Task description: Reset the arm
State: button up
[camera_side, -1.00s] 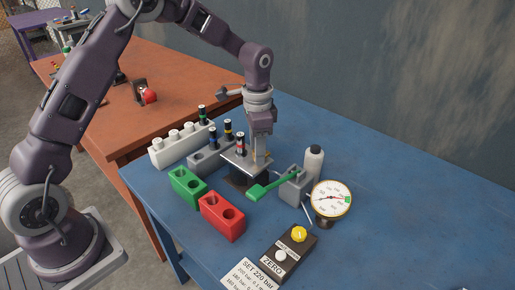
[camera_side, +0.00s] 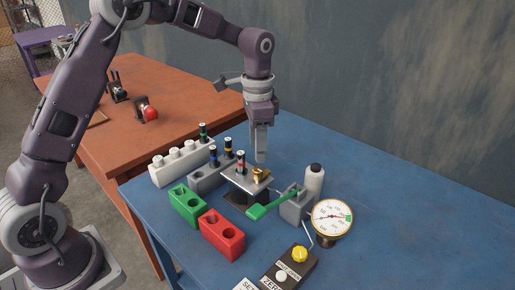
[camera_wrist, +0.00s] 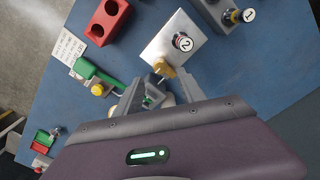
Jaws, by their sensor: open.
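My gripper (camera_side: 261,160) points down above the blue table, just behind and above the metal plate of the test stand (camera_side: 240,180). A brass fitting (camera_side: 261,175) sits on that plate, below my fingertips, with nothing held between the fingers that I can see. An injector with a red band (camera_side: 241,162) stands upright in the plate. In the wrist view the brass fitting (camera_wrist: 164,68) lies just beyond my fingers, and the plate (camera_wrist: 172,45) carries the injector marked 2 (camera_wrist: 183,42).
A green lever (camera_side: 270,206) on a grey pump block, a white bottle (camera_side: 314,180) and a dial gauge (camera_side: 332,217) stand close on the right. Green (camera_side: 187,205) and red (camera_side: 222,234) blocks, a grey rack (camera_side: 208,178) and a white rack (camera_side: 180,163) stand left. The table's right is clear.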

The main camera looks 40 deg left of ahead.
jog(key=s+r+n+t, duration=0.3)
jog(key=s+r+n, duration=0.1)
jog(key=s+r, duration=1.1)
jog(key=s+f+n+t, duration=0.1)
jog(key=s, duration=0.6)
jog(key=s+f+n+t, duration=0.1)
jog(key=s+f+n, duration=0.1)
jog(key=s, duration=0.6)
jog(key=shift+s+d+f+t, duration=0.2)
jog(key=shift+d+f+t, duration=0.05)
jog(key=shift+f+t, duration=0.05)
